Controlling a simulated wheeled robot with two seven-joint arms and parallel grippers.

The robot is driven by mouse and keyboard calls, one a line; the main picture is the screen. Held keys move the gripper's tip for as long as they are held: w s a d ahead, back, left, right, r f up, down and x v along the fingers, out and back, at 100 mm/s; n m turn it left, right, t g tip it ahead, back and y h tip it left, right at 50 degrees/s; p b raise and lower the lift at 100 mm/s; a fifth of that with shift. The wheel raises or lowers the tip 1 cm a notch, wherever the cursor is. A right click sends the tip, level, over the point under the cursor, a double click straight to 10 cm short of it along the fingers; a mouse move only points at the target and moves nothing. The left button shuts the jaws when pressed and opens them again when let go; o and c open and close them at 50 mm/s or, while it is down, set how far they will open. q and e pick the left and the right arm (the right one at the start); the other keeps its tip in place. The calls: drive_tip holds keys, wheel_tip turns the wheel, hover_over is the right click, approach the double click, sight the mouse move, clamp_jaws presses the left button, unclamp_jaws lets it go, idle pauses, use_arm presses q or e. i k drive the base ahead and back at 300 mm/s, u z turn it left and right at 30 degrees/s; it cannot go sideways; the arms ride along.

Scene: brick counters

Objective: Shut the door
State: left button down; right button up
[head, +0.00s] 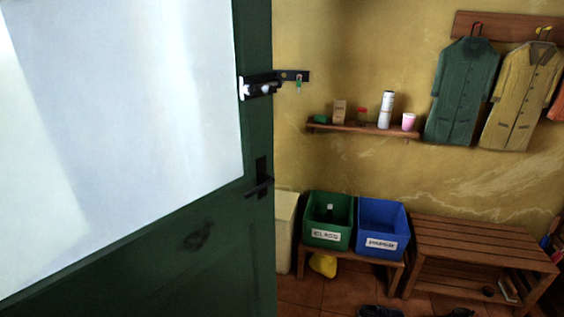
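A dark green door (215,235) with a large bright glass pane (120,110) fills the left half of the head view. It stands ajar, its free edge near the middle of the picture. A black lever handle (259,187) sits near that edge. Neither of my grippers shows in this view. The door's hinge side is out of the picture.
Beyond the door are a green glass bin (327,222), a blue paper bin (383,229) and a slatted wooden bench (470,237). A small shelf (365,129) and hanging coats (462,90) are on the yellow wall. Shoes (380,311) lie on the tiled floor.

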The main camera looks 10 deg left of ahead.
sight(214, 255)
drive_tip(key=i, duration=0.2)
drive_tip(key=z, duration=1.7)
drive_tip(key=i, duration=2.35)
drive_tip(key=u, duration=2.6)
